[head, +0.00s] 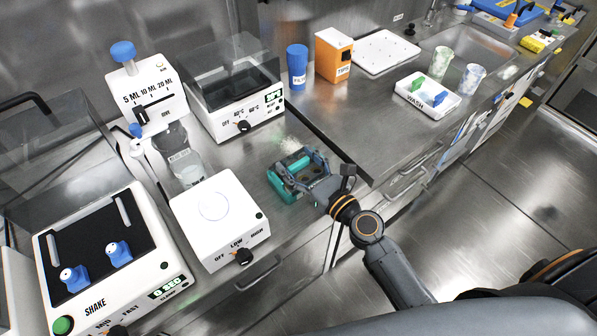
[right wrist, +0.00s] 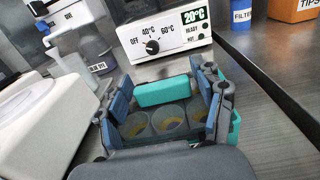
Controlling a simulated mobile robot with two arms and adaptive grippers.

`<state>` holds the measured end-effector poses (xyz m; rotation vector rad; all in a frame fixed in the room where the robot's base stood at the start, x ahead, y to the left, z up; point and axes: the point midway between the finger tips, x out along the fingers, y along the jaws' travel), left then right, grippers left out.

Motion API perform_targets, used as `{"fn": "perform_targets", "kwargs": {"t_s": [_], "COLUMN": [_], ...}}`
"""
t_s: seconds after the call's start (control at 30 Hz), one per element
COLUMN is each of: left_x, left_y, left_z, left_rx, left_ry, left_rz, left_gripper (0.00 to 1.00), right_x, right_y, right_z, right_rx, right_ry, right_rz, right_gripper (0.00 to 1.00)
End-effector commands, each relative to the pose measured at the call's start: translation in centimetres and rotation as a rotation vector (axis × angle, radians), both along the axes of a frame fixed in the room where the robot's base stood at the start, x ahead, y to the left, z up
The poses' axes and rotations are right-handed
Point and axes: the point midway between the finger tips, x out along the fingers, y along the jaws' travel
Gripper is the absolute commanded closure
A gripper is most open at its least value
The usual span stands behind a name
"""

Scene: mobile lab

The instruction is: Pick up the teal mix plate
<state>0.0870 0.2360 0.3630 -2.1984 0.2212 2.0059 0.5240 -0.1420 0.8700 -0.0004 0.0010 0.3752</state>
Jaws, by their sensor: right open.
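The teal mix plate (head: 282,188) lies on the steel counter in the middle of the head view, partly hidden by my right gripper (head: 303,168). In the right wrist view the plate (right wrist: 166,93) sits between the two blue-grey fingers of the gripper (right wrist: 162,78), with several round wells showing. The fingers are open, one on either side of the plate. Whether they touch it I cannot tell. My left gripper is not in view.
A white heater block (head: 238,112) stands behind the plate, and a white stirrer (head: 219,219) stands to its left. A blue filter bottle (head: 297,67) and orange tips box (head: 333,55) stand farther back. Bare counter lies right of the plate.

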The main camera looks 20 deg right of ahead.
Motion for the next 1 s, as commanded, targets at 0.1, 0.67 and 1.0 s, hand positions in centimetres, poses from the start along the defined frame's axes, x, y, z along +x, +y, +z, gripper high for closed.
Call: {"fn": "perform_targets", "kwargs": {"t_s": [0.1,0.67,1.0], "left_x": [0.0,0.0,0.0], "left_y": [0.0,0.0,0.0], "left_z": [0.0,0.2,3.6], "left_rx": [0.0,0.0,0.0], "left_ry": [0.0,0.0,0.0], "left_rz": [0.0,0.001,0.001], "left_gripper": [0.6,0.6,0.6], "right_x": [0.0,-0.1,-0.2], "right_y": [0.0,0.0,-0.1], "right_z": [0.0,0.3,4.2], "right_rx": [0.0,0.0,0.001], "right_ry": [0.0,-0.001,-0.002], "right_rz": [0.0,0.0,0.001], "right_gripper": [0.32,0.8,0.8]}}
